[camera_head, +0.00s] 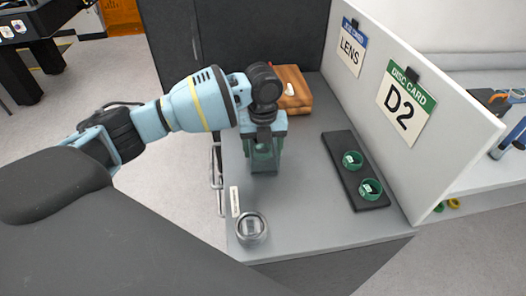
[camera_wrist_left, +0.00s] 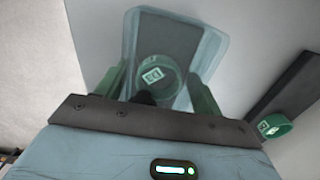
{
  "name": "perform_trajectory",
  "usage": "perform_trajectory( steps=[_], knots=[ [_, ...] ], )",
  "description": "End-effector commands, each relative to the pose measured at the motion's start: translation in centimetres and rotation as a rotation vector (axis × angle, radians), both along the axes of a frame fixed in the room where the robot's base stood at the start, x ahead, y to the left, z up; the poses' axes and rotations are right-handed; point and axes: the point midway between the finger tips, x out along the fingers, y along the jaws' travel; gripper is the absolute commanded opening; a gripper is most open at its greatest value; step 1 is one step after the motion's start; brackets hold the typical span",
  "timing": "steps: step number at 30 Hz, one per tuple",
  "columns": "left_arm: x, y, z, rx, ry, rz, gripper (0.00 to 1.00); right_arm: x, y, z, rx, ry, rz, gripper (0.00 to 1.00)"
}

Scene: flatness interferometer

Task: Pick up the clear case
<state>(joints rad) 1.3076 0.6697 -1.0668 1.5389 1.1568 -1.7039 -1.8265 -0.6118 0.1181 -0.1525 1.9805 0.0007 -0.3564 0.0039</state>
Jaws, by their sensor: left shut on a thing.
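The clear case (camera_wrist_left: 212,50) is a see-through, bluish box with a pale rim, between the two green fingers of my left gripper (camera_wrist_left: 158,84) in the left wrist view. The gripper is shut on it. A green ring with a white label (camera_wrist_left: 152,75) shows within the case's outline. In the head view my left gripper (camera_head: 263,160) points down over the grey table, and the case is hard to tell from the green fingers there. I cannot tell whether the case touches the table. My right gripper is not in view.
A black tray (camera_head: 341,149) with two green rings (camera_head: 370,189) lies right of the gripper. A wooden box (camera_head: 292,90) stands behind it. A clear round dish (camera_head: 251,229) and a white label strip (camera_head: 234,201) are near the front left. A white partition (camera_head: 440,125) with cards borders the right.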

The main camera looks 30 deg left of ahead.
Motion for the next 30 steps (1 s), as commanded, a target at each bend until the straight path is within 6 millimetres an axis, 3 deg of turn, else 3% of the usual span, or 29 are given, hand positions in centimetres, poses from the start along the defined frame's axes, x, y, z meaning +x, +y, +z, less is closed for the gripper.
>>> perform_trajectory(
  steps=[5,18,23,30],
  knots=[
    [0.1,0.0,1.3,0.000,-0.005,0.000,0.38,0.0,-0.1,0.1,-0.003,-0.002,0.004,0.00],
    [0.1,0.0,8.8,-0.002,-0.004,0.000,0.38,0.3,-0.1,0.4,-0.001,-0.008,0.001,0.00],
    [0.1,0.0,10.0,-0.003,-0.002,0.000,0.38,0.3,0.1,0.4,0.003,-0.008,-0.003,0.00],
    [0.0,0.0,10.1,-0.002,0.000,0.000,0.38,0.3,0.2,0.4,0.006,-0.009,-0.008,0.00]
  ],
)
